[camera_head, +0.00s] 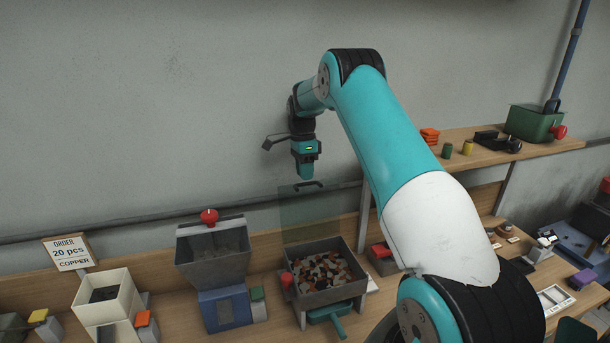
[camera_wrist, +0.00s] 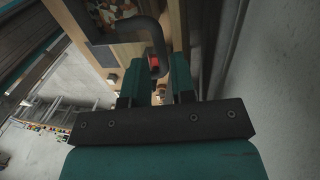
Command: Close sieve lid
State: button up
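The sieve (camera_head: 347,292) is a grey bin filled with brown, orange and pale pieces on the workbench. Its see-through lid (camera_head: 310,220) stands raised at the back of the bin. A dark handle (camera_head: 309,185) is on the lid's top edge. My gripper (camera_head: 306,177) is just above this handle, pointing down. In the wrist view, the fingers (camera_wrist: 156,75) are apart, and the curved dark handle (camera_wrist: 152,27) shows close to their tips. I cannot tell whether they touch. Part of the sieve's contents (camera_wrist: 118,14) shows at the top of that view.
A red knob (camera_head: 286,278) is at the sieve's left side. A grey hopper (camera_head: 213,254) with a red knob stands left of it, and a cream box (camera_head: 105,298) further left. A shelf (camera_head: 480,150) with small items is at right. The wall is close behind.

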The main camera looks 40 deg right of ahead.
jog(key=shift+s+a+f, duration=0.1)
jog(key=shift+s+f, duration=0.05)
jog(key=shift+f, duration=0.85)
grip_shut()
